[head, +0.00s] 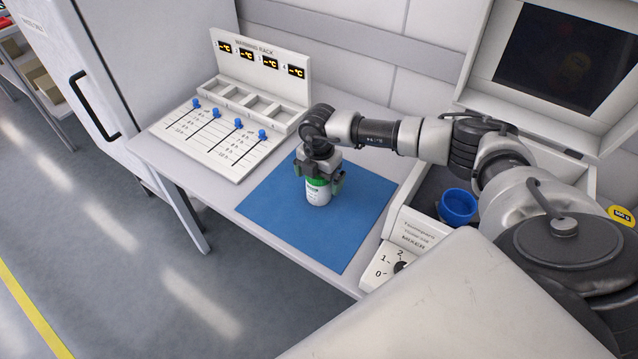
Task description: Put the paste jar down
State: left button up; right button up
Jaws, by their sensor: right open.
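The paste jar (318,194) is white with a green lid and a printed label. It is upright on the blue mat (348,228), and its base appears to touch the mat. My right gripper (320,184) points down over the jar from above. Its fingers are open, one on each side of the jar's lid and upper part. The gripper body hides part of the lid. My left gripper is not in the head view.
A warming rack (240,110) with empty slots and blue sliders stands left of the mat. A blue cup (457,206) sits in a dark recess to the right, behind a dial panel (400,262). A screen (560,60) is at the back right. The mat's front part is clear.

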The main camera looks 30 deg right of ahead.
jog(key=shift+f, duration=0.2)
jog(key=shift+r, duration=0.1)
jog(key=c, duration=1.3)
jog(key=shift+r, duration=0.1)
jog(key=shift+r, duration=0.5)
notch_tip(320, 180, up, 3)
jog(key=shift+s+f+b, duration=0.1)
jog(key=shift+b, duration=0.35)
jog(key=s+r, duration=0.2)
jog(key=s, duration=0.1)
jog(key=s+a+r+b, duration=0.1)
jog(key=s+r, duration=0.1)
jog(key=s, duration=0.2)
jog(key=s+r, duration=0.3)
jog(key=s, duration=0.1)
jog(key=shift+s+a+b, duration=0.2)
jog(key=shift+a+b, duration=0.1)
jog(key=shift+a, duration=0.1)
